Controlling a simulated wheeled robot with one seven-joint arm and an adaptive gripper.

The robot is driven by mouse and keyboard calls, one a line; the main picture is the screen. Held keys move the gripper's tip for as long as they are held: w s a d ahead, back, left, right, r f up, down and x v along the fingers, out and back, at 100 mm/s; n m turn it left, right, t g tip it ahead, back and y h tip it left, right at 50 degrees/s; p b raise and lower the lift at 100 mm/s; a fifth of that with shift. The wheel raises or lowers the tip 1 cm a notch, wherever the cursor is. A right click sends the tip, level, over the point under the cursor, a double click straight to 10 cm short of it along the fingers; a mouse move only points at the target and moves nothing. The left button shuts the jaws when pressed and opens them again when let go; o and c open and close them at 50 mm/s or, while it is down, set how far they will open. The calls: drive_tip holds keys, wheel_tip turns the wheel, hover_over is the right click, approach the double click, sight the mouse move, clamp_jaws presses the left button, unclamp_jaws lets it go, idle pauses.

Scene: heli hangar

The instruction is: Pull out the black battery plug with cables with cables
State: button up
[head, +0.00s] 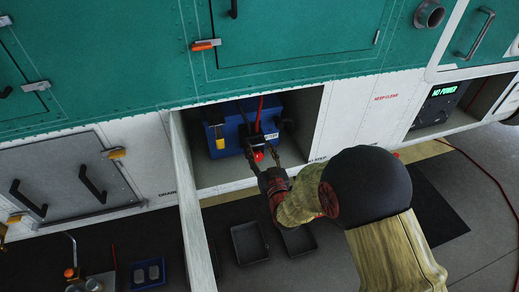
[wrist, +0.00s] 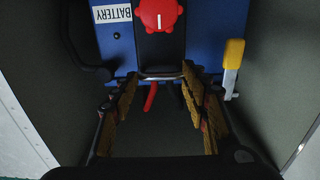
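The blue battery (head: 228,138) sits in an open compartment low in the white and green hull. In the wrist view the black battery plug (wrist: 160,45) is on the blue battery (wrist: 205,35), with a red knob (wrist: 160,14) and a metal handle bar at its near edge. Red cable pieces (wrist: 151,97) show below the bar. My gripper (wrist: 159,78) is open, with its fingertips on either side of the bar; I cannot tell whether they touch it. In the head view my gripper (head: 262,160) reaches into the compartment and partly hides the plug.
An open door panel (head: 194,205) stands left of the compartment. A yellow-handled part (wrist: 233,54) is beside the plug. Trays (head: 249,243) lie on the floor below. A "NO POWER" display (head: 445,91) glows at right. The compartment walls are close on both sides.

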drive_tip(key=o, duration=0.4)
drive_tip(key=shift+r, duration=0.1)
drive_tip(key=shift+c, duration=0.2)
drive_tip(key=shift+s, duration=0.3)
drive_tip(key=v, duration=1.1)
drive_tip(key=shift+d, duration=0.3)
drive_tip(key=shift+s, duration=0.1)
